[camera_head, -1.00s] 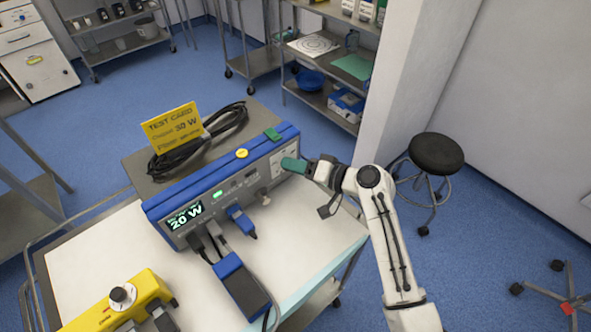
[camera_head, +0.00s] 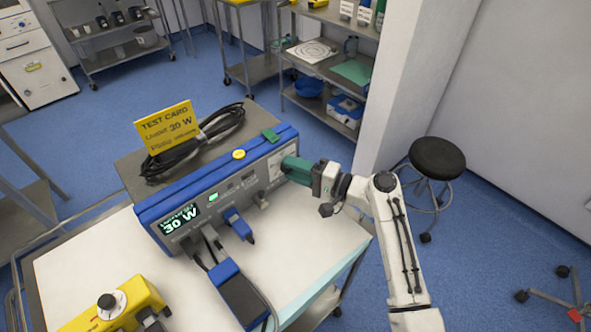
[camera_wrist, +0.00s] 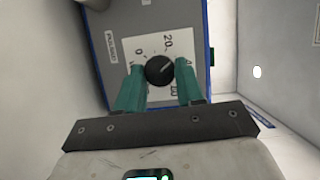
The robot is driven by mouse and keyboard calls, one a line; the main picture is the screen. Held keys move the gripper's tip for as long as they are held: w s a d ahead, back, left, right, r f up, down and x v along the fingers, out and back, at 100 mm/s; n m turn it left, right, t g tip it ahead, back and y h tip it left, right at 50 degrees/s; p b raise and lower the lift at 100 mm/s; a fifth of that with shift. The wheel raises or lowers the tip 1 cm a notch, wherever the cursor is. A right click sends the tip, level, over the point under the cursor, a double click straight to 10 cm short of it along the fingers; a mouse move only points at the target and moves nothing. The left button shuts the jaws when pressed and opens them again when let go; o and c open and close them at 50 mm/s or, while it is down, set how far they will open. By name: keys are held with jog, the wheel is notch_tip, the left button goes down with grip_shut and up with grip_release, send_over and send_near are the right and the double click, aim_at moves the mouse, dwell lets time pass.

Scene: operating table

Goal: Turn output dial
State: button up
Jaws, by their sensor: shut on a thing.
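The blue and grey generator (camera_head: 228,188) stands on the cart. Its lit display (camera_head: 180,218) reads 30 W. The black output dial (camera_wrist: 159,70) sits on a white scale plate (camera_wrist: 136,52) in the wrist view, its pointer toward the upper right near the 20 mark. My gripper (camera_wrist: 160,80) has its green fingers on either side of the dial and is shut on it. In the head view my gripper (camera_head: 287,165) reaches the right end of the front panel and hides the dial. The yellow test card (camera_head: 168,127) on top also shows 30 W.
A black coiled cable (camera_head: 205,140) lies on the generator. A yellow foot unit (camera_head: 120,305) and a dark pedal-like block (camera_head: 240,295) sit on the cart top (camera_head: 85,260). A black stool (camera_head: 437,156) stands right of my arm.

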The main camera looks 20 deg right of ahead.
dwell(0.3)
jog(key=o, duration=1)
jog(key=shift+o, duration=0.2)
jog(key=b+v, duration=0.1)
jog(key=v, duration=0.9)
jog(key=shift+s+d+f, duration=0.1)
jog(key=shift+s+d, duration=0.2)
jog(key=shift+s, duration=0.1)
